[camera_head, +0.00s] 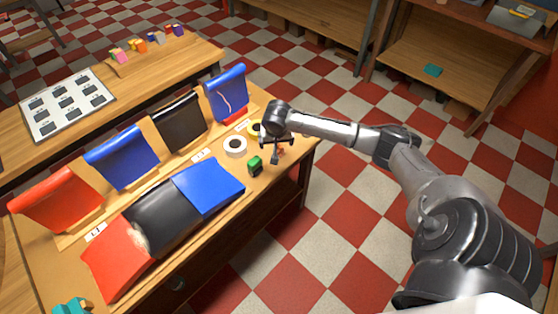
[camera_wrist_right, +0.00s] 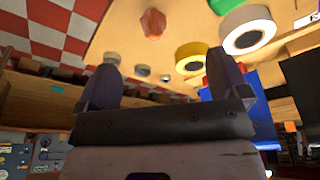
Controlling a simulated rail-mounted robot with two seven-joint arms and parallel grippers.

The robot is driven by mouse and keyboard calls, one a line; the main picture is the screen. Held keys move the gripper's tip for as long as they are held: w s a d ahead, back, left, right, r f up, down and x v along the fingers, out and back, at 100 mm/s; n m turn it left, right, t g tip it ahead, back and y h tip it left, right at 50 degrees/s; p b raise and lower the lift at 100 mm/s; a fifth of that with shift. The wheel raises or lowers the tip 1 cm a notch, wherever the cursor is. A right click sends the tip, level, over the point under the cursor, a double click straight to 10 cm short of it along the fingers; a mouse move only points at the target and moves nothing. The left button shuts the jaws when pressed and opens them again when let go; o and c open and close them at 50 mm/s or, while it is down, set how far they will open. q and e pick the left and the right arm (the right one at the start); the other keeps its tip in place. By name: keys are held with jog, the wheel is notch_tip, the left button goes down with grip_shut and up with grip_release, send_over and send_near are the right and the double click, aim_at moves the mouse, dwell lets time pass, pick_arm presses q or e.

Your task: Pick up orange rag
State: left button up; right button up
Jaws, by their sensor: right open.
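The orange rag shows as a small crumpled orange-brown piece (camera_wrist_right: 153,24) on the wooden table in the right wrist view. In the head view only a small reddish-orange bit (camera_head: 281,150) shows beside my right gripper, which partly hides it. My right gripper (camera_head: 277,145) is over the table's right end, close to the rag. In the right wrist view its two dark fingers (camera_wrist_right: 164,72) stand wide apart with nothing between them, and the rag lies beyond their tips. My left gripper is not in view.
A white tape roll (camera_head: 235,147), a yellow roll (camera_head: 254,128) and a green item (camera_head: 255,165) are close to the right gripper. Red, black and blue cloths (camera_head: 208,187) cover the table's front, with several hanging panels (camera_head: 180,122) behind. The checkered floor right of the table is clear.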

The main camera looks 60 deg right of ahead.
aim_at(279, 147)
jog(key=shift+m, duration=0.7)
jog(key=d+f+b, duration=0.1)
jog(key=f, duration=0.1)
jog(key=w+d+f+b, duration=0.1)
jog(key=d+f, duration=0.1)
jog(key=d+f+b, duration=0.1)
jog(key=f, duration=0.2)
jog(key=shift+w+d, duration=0.35)
jog(key=shift+d, duration=0.05)
jog(key=shift+b+x, duration=1.3)
jog(key=shift+x, duration=1.85)
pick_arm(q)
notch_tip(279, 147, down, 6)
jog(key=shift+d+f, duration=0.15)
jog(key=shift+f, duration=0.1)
pick_arm(e)
jog(key=shift+d, duration=0.1)
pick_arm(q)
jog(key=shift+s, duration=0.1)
pick_arm(e)
jog(key=c, duration=1)
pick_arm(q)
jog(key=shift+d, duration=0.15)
pick_arm(e)
jog(key=shift+r, duration=0.1)
